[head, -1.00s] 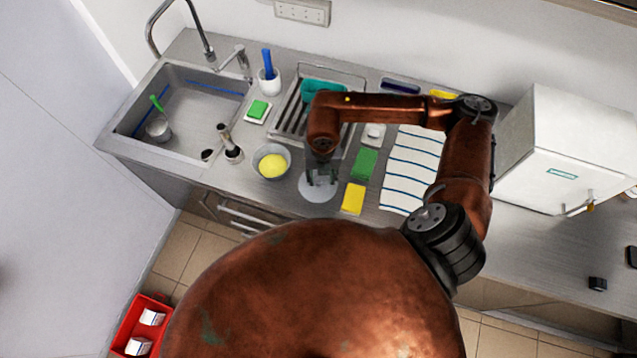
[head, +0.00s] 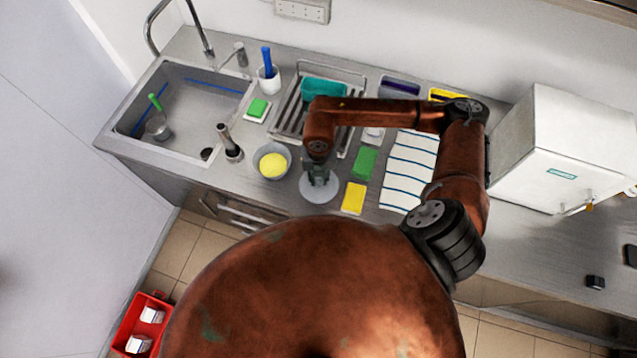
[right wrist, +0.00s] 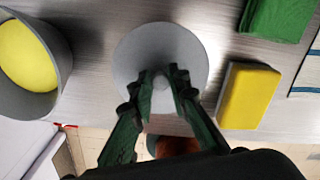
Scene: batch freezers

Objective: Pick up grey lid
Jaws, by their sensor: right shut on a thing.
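The grey lid (head: 319,192) is a round light-grey disc on the steel counter, between the bowl and the yellow sponge. It also shows in the right wrist view (right wrist: 150,45), with a knob at its middle. My right gripper (head: 319,176) is over the lid from above. In the right wrist view its two dark green fingers (right wrist: 160,88) are shut on the knob, which is mostly hidden between the fingertips. I cannot tell any gap between the lid and the counter. My left gripper is not in view.
A grey bowl (head: 285,173) with yellow contents stands just left of the lid. A yellow sponge (head: 353,198) and a green sponge (head: 365,163) lie to its right. A striped towel (head: 408,173), a sink (head: 185,130) and a dish rack (head: 291,120) are nearby.

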